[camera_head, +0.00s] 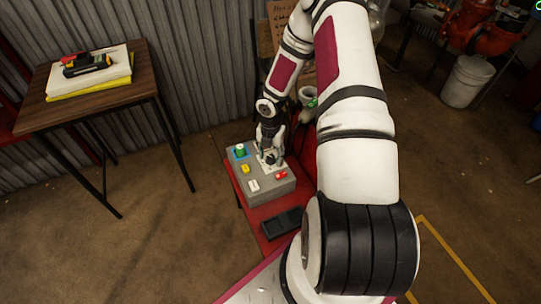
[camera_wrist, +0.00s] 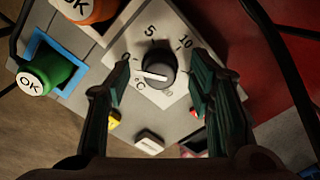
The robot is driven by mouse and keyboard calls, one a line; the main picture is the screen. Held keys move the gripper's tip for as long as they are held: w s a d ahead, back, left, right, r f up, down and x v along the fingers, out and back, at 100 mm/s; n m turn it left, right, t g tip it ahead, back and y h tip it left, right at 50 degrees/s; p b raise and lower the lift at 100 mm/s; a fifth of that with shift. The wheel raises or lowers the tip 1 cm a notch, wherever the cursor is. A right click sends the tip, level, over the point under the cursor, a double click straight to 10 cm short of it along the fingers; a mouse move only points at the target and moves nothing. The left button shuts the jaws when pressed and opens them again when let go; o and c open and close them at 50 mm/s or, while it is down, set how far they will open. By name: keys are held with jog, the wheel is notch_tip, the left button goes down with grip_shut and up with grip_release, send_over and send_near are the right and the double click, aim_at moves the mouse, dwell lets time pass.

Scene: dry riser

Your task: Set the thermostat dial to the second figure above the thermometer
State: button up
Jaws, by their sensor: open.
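The thermostat dial is a black round knob (camera_wrist: 158,66) with a white pointer, in the middle of the wrist view. It sits on a pale plate (camera_wrist: 125,48) showing 5, 10 and °C. The pointer points left in the picture, close to °C. My gripper (camera_wrist: 160,82) is open, with one finger on each side of the knob and a visible gap at the left; contact at the right is unclear. In the head view my gripper (camera_head: 270,150) is over the grey control box (camera_head: 268,194) and largely covers the dial. I cannot make out a thermometer.
A green OK button (camera_wrist: 45,70) with a blue surround and an orange OK button (camera_wrist: 92,8) are near the dial. The box stands on a red surface (camera_head: 262,222) with a black tray (camera_head: 282,223). A wooden table (camera_head: 110,98) is at the left.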

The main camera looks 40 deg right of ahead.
grip_shut()
